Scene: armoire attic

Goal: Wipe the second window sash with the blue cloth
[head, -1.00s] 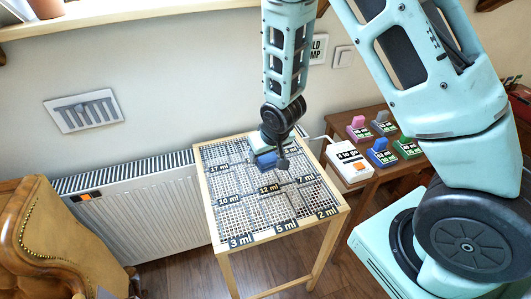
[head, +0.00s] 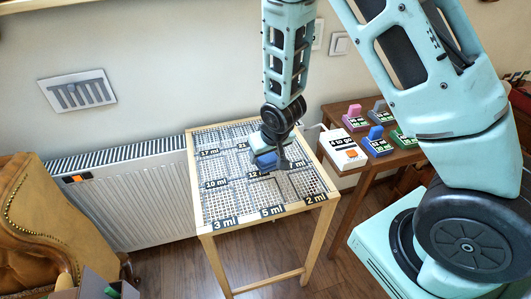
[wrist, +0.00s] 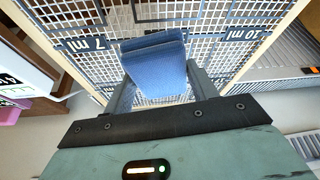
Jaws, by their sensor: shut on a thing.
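A blue cloth pad (head: 265,161) is in my gripper (head: 270,163), over the middle of a wood-framed grid top (head: 190,175). Dark label plates such as "12 ml", "5 ml" and "2 ml" mark parts of the grid. In the wrist view the blue cloth (wrist: 155,62) sits between the two fingers of my gripper (wrist: 160,88), above the white mesh near the "7 ml" and "10 ml" labels. I cannot tell whether the cloth touches the mesh. No upright window sash shows clearly; which part counts as the second sash cannot be told.
A brown side table (head: 365,168) at the right holds a white "4 to go" box (head: 343,150) and several coloured blocks, including a blue one (head: 377,140). A radiator (head: 130,195) stands behind left. A leather armchair (head: 35,215) is at the left edge.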

